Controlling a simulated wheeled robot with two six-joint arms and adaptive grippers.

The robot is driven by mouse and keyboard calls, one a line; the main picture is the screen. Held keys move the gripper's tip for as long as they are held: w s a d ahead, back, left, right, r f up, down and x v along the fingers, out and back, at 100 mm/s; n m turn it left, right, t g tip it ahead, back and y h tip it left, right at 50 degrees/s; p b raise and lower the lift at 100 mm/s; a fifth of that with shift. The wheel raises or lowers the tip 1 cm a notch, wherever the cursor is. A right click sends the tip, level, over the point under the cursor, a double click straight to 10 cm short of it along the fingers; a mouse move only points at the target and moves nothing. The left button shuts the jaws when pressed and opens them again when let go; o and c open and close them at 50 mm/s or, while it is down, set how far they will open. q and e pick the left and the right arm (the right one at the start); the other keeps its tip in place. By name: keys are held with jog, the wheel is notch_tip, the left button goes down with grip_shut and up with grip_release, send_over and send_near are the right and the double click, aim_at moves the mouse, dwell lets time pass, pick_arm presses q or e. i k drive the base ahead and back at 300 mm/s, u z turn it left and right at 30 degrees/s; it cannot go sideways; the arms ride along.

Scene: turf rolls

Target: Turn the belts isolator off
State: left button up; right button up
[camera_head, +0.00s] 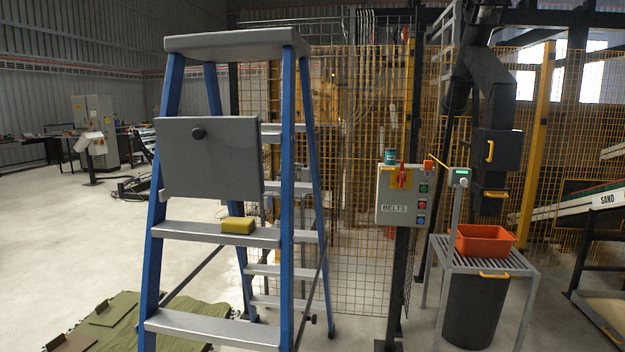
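The belts isolator is a red rotary handle on a yellow plate (402,179), at the top of a grey control box labelled BELTS (394,209). The red handle looks roughly upright, but it is too small to tell its exact position. Green, red and blue buttons run down the right side of the box. The box is mounted on a dark post in front of the mesh fence. Neither of my grippers is in view.
A blue stepladder (287,200) with a yellow sponge (238,225) on a step stands close, left of the box. A slatted stand (470,257) with an orange tray (485,240) is to the right. Green cloth (120,318) lies at lower left. Open floor lies far left.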

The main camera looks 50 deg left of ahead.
aim_at(401, 178)
jog(key=u, duration=0.2)
jog(key=i, duration=1.1)
jog(key=u, duration=0.6)
jog(key=i, duration=0.95)
jog(key=z, duration=0.6)
jog(key=i, duration=1.3)
jog(key=u, duration=0.3)
